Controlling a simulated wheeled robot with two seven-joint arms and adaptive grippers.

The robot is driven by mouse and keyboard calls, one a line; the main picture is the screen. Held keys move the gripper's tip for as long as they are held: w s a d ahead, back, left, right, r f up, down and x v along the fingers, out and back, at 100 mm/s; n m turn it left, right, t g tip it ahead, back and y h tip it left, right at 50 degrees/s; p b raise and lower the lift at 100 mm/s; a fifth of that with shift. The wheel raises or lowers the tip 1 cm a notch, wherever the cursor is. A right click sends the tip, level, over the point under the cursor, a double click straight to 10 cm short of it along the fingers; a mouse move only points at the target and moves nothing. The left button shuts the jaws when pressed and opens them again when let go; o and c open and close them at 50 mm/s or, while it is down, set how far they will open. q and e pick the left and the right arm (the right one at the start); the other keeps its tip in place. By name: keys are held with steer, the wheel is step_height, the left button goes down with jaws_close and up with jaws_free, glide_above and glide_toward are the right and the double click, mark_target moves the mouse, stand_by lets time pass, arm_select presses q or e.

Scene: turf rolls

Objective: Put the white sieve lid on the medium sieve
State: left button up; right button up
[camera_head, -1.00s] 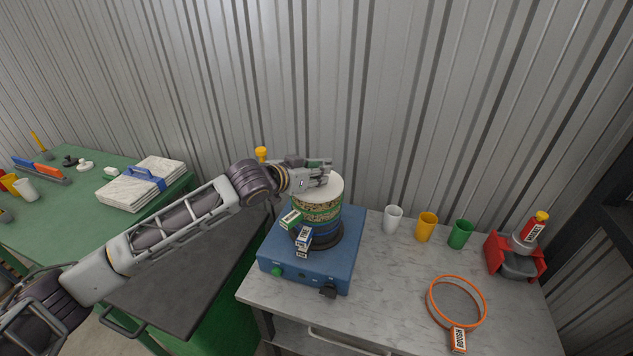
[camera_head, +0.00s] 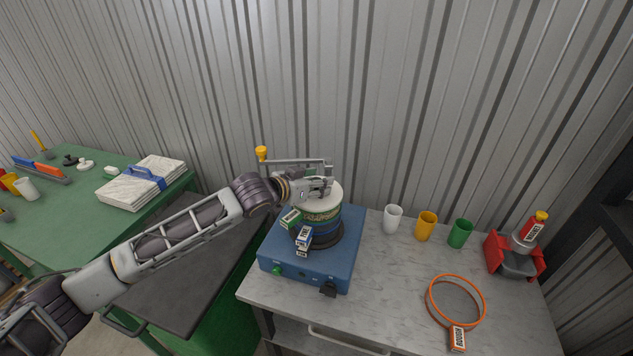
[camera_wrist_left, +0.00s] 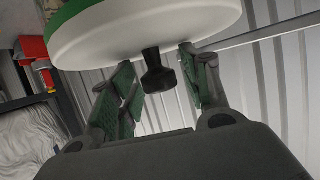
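The white lid (camera_head: 333,198) sits on top of the stack, over the green-handled sieve (camera_head: 291,219), and looks level. I take the green sieve as the medium one; its label is too small to read. A blue sieve (camera_head: 303,236) is below it. In the left wrist view the lid's underlit white face (camera_wrist_left: 140,32) fills the top, with the green rim (camera_wrist_left: 62,14) just beyond and a black knob (camera_wrist_left: 158,78) between the fingers. My left gripper (camera_head: 322,188) is open around the knob, with gaps beside it. My right gripper is out of view.
The stack stands on a blue shaker (camera_head: 285,256) with a bar (camera_head: 295,162) and yellow knob behind my gripper. The front table area is clear.

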arm_select(q)
steer(key=shift+r, duration=0.15)
steer(key=b+v, duration=0.1)
steer(key=v, duration=1.1)
stand_by(0.6)
steer(key=shift+c, duration=0.4)
stand_by(0.9)
